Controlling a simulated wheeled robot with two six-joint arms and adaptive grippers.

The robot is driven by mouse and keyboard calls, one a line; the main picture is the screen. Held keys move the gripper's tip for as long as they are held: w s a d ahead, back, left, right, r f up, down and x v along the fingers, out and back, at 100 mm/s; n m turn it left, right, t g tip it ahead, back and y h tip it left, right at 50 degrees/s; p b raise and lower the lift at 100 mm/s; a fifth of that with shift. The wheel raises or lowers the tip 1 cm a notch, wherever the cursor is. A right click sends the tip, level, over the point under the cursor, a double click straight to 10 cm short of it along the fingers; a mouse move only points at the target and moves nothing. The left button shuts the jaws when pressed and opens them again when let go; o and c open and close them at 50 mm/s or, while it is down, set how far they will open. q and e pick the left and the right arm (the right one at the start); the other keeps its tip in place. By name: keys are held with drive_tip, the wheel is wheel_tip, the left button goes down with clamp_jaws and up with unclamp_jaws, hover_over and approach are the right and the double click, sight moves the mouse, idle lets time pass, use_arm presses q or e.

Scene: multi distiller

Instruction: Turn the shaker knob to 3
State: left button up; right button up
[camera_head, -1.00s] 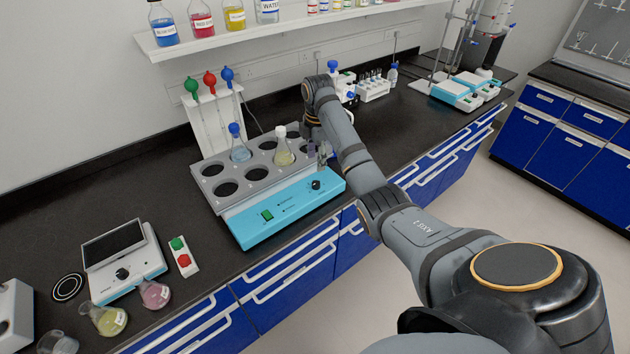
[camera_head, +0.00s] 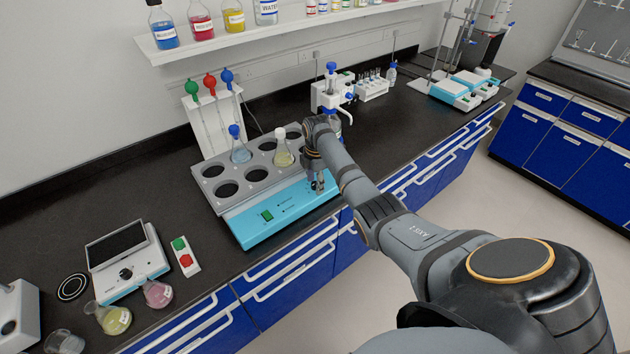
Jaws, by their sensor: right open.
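The shaker (camera_head: 284,218) is a blue-fronted box with a grey top plate (camera_head: 222,207) of round holes, on the black bench. Its green switch (camera_head: 267,215) shows on the front panel. The black knob sits at the panel's right end, where my right gripper (camera_head: 318,187) now covers most or all of it. The gripper points down at the knob and is open. I cannot tell whether the fingers touch the knob, and the knob's setting is hidden. My left gripper is not in view.
A flask with a blue stopper (camera_head: 239,151) and one with a white stopper (camera_head: 283,155) stand in the shaker's holes. A pipette rack (camera_head: 214,125) stands behind. A balance-like device (camera_head: 127,262) and flasks are at the lower left.

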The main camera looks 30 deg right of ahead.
drive_tip(key=shift+c, duration=0.4)
clamp_jaws()
